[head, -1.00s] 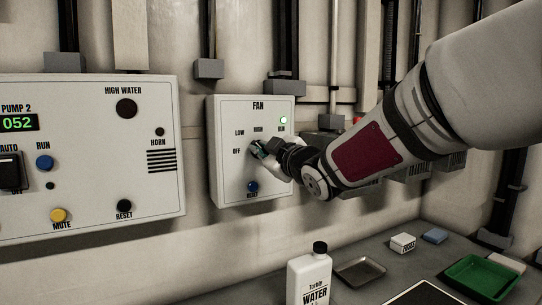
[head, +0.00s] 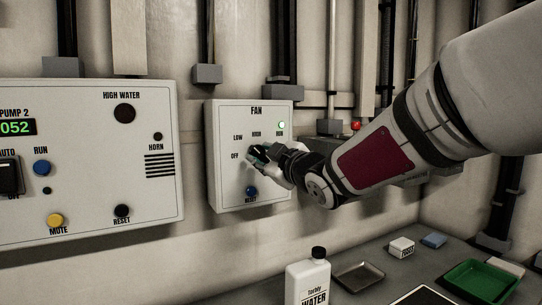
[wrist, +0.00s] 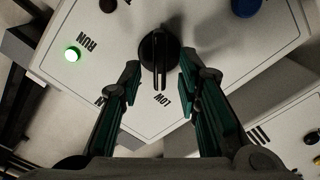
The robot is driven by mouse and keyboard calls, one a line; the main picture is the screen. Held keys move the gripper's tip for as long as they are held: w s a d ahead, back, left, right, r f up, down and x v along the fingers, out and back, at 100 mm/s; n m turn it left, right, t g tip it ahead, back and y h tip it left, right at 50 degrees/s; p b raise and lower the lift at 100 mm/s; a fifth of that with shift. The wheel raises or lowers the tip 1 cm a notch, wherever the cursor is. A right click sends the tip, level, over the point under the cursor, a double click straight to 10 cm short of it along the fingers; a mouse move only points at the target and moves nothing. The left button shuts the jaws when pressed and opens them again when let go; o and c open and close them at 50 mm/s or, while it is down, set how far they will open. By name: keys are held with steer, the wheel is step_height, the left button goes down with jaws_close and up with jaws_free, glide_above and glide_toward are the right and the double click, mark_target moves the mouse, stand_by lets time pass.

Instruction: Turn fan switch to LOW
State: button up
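The grey fan control box (head: 225,190) hangs on the wall. Its OFF, LOW and HIGH labels are at the left and top of the switch, with a lit green RUN lamp (head: 281,125) at upper right. The black fan switch (wrist: 160,55) shows in the wrist view, its raised bar lined up roughly with the LOW label (wrist: 161,99); in the head view my gripper mostly hides it. My gripper (head: 258,153) is at the switch. In the wrist view its two fingers (wrist: 159,66) are open, one on each side of the bar, with visible gaps.
A blue reset button (head: 251,191) sits just below the switch. The pump panel (head: 90,205) is at left. On the bench below are a white bottle (head: 307,278), a metal tray (head: 358,276), small blocks and a green tray (head: 480,279).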

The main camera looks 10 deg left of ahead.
steer(key=v, duration=1)
steer(key=shift+s+d, duration=0.2)
steer(key=s+d+f+m+g+h, duration=0.2)
steer(key=s+d+f+m+h, duration=0.3)
steer(key=d, duration=0.4)
steer(key=s+d+f+m+g+h, duration=0.2)
steer(key=s+d+f+m+h, duration=0.35)
steer(key=d, duration=0.35)
steer(key=s+d+f+m+g, duration=0.1)
steer(key=s+f+m+g, duration=0.15)
steer(key=s, duration=0.65)
steer(key=s+d+f+m+g, duration=0.15)
steer(key=s+f+g, duration=0.25)
steer(key=s, duration=0.6)
steer(key=s+d+f+m+g, duration=0.1)
steer(key=s+f+g, duration=0.25)
steer(key=s, duration=0.55)
step_height(320, 180, up, 24)
steer(key=t+p, duration=0.3)
steer(key=p, duration=1.9)
steer(key=shift+s+f, duration=0.2)
steer(key=shift+s, duration=0.1)
